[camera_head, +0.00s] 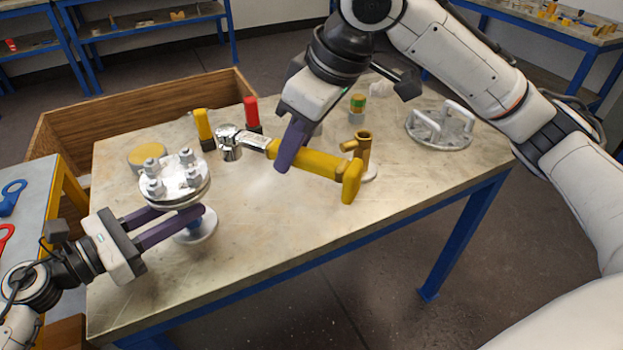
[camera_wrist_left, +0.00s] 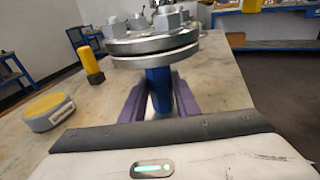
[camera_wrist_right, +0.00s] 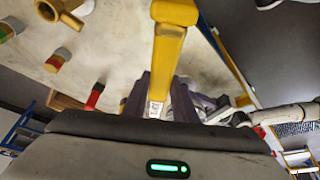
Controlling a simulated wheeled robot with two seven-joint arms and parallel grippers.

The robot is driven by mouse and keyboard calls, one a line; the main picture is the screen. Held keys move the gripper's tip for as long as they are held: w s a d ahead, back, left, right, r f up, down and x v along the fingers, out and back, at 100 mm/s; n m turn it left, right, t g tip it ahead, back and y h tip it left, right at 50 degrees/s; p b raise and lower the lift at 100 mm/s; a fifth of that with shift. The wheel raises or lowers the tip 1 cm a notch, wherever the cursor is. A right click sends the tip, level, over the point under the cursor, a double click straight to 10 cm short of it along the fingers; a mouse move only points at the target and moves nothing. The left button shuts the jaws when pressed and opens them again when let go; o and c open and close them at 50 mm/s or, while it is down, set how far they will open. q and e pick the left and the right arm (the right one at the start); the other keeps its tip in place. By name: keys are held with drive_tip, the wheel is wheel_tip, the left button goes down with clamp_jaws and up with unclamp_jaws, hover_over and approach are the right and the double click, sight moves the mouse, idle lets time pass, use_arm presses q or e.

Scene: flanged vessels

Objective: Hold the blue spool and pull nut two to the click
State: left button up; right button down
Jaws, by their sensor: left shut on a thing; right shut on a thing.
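The blue spool (camera_wrist_left: 158,88) has a silver top flange (camera_head: 178,190) with several bolts and nuts, and stands upright on a pale round foot (camera_head: 198,228). My left gripper (camera_head: 190,214) is shut around its blue neck, below the flange. My right gripper (camera_head: 287,160) is shut on a wrench with a yellow handle (camera_head: 318,168), also in the right wrist view (camera_wrist_right: 167,50). The wrench's chrome head (camera_head: 229,143) points left and looks apart from the flange, to its upper right. Which nut is nut two I cannot tell.
A yellow-capped tool (camera_head: 203,127) and a red one (camera_head: 251,112) stand behind the flange. A round yellow-topped tin (camera_head: 147,155) is at the left. A brass fitting (camera_head: 363,147) stands by the wrench's handle end. A grey plate with handles (camera_head: 440,128) lies right. The table front is clear.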

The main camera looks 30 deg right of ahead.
drive_tip(key=a+r+n+g+y, duration=0.1)
drive_tip(key=a+r+n+g, duration=0.15)
drive_tip(key=r+n, duration=0.5)
drive_tip(key=shift+w+a+f+m+t, duration=0.1)
drive_tip(key=shift+f+m, duration=0.1)
drive_tip(key=shift+f, duration=0.35)
drive_tip(key=shift+w+a+f+m+t, duration=0.1)
drive_tip(key=shift+f+m+t, duration=0.05)
drive_tip(key=shift+f, duration=0.4)
drive_tip(key=shift+w+a+f+m+t, duration=0.1)
drive_tip(key=shift+f+m, duration=0.1)
drive_tip(key=shift+f, duration=0.35)
drive_tip(key=shift+f, duration=0.2)
drive_tip(key=shift+f, duration=0.9)
drive_tip(key=shift+f, duration=0.15)
